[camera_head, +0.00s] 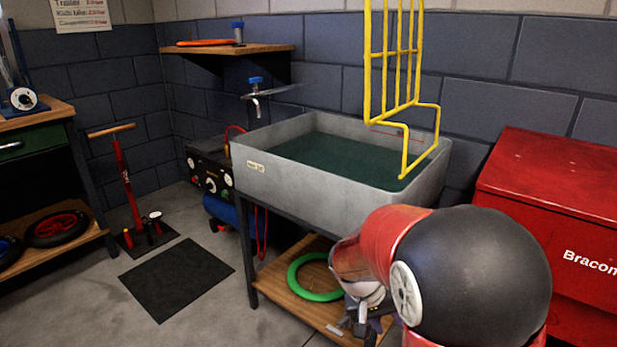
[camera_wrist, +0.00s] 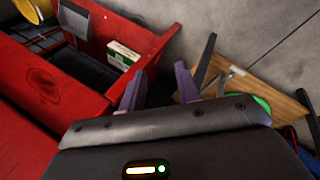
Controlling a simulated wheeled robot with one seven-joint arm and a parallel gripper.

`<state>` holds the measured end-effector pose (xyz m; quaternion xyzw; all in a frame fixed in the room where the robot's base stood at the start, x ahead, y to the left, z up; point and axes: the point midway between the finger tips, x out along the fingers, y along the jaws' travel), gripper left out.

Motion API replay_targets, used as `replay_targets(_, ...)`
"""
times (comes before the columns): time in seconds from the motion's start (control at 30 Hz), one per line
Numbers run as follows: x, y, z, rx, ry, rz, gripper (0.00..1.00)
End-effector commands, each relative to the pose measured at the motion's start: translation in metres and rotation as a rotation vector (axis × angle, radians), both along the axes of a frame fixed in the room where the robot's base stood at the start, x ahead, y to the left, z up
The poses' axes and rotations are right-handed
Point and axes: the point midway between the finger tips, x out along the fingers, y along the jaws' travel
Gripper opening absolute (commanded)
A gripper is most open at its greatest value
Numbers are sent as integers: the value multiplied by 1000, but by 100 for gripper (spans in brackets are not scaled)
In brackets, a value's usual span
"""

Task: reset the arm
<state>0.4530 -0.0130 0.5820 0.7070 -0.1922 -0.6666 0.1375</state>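My arm reaches in from the lower right in the head view, bent down in front of the sink. My gripper (camera_head: 362,328) hangs low beside the wooden lower shelf (camera_head: 318,312) under the sink, partly hidden by my arm. In the wrist view my gripper's two purple-grey fingers (camera_wrist: 161,88) stand apart with nothing between them. The gripper is open and empty. Its tips point toward the floor, between an open red chest or drawer and the shelf.
The grey sink (camera_head: 300,185) holds dark green water, with a yellow rack (camera_head: 377,95) above. A green ring (camera_head: 295,283) lies on the shelf. The red chest (camera_head: 560,180) stands right; a green-and-white box (camera_wrist: 125,52) sits inside red walls. Floor near the black mat (camera_head: 177,278) is free.

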Motion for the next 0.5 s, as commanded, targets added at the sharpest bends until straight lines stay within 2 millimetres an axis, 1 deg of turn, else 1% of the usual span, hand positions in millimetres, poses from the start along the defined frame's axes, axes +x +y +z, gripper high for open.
replay_targets(0.03,-12,-3,18,57,-25,-7,33)
replay_targets(0.2,-54,-5,65,221,-99,12,33)
replay_targets(0.27,-69,-5,80,270,-133,26,33)
replay_targets(0.4,-108,-2,110,361,-226,69,33)
replay_targets(0.5,-133,2,126,403,-295,108,33)
